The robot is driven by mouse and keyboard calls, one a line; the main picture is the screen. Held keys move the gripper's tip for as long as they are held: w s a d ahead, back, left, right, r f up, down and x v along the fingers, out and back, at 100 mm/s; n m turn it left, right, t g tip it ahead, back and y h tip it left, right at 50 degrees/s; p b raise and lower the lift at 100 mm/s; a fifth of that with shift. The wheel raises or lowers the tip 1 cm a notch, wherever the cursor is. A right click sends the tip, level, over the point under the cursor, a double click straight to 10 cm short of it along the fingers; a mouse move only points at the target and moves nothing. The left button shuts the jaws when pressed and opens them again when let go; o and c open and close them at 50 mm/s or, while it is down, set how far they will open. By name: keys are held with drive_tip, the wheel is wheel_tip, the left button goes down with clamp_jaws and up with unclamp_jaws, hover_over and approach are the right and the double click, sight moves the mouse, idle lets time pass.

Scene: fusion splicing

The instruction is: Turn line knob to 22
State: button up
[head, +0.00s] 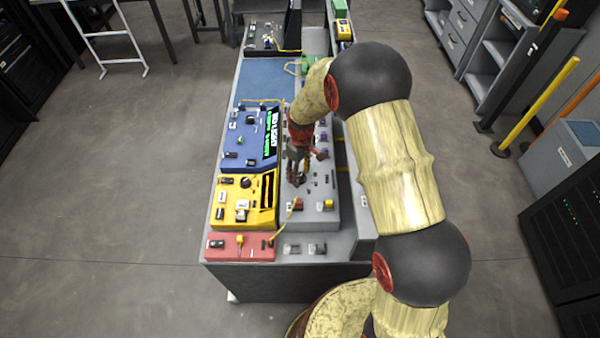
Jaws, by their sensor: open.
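Several panels with small controls cover the bench. The yellow panel (229,214) has a round black knob (246,183) near its top. The blue panel (230,163) has a small dark knob (250,120) and a small green part. Labels are too small to read, so I cannot tell which knob is the line knob or its setting. My gripper (297,181) is open and points down over the grey panel (318,216), right of the yellow and blue panels. It hides part of the grey panel. I cannot tell whether it touches anything there.
A red panel (228,252) lies at the bench's near left. A lit green display (271,133) stands on the blue panel. A yellow cable (285,222) runs beside the yellow panel. A blue mat (267,80) lies bare farther back. My arm covers the bench's right side.

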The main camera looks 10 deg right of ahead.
drive_tip(key=c, duration=1.2)
drive_tip(key=shift+o, duration=0.2)
